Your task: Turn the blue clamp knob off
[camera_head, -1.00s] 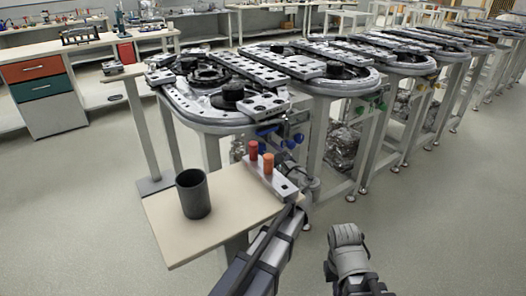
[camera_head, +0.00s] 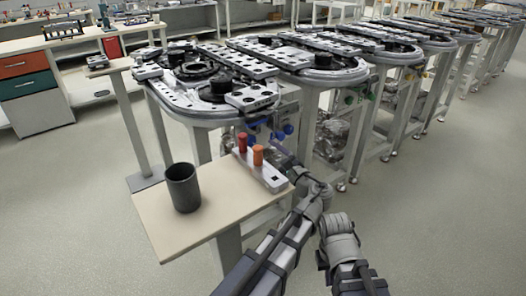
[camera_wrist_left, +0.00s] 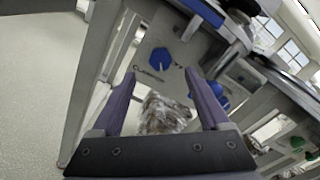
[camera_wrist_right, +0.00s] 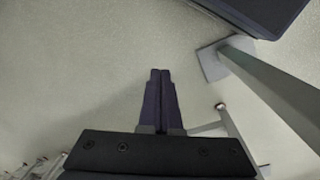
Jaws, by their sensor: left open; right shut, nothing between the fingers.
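A blue knob (camera_wrist_left: 161,60) sits on a grey panel in the left wrist view, with small dark lettering under it, too small to read surely. It lies ahead of the gap between the fingers of my left gripper (camera_wrist_left: 160,76), which is open and not touching it. A second blue knob (camera_wrist_left: 207,92) is partly hidden by the right-hand finger. In the head view, blue knobs (camera_head: 288,128) show under the near track end, and my left arm reaches toward them. My right gripper (camera_wrist_right: 160,74) is shut and empty, over bare floor.
A small beige table (camera_head: 215,210) holds a dark cup (camera_head: 183,187) and a grey block (camera_head: 270,178) with red and orange pegs, close to my left arm. Track tables (camera_head: 215,112) run back to the right. Floor at the right is free.

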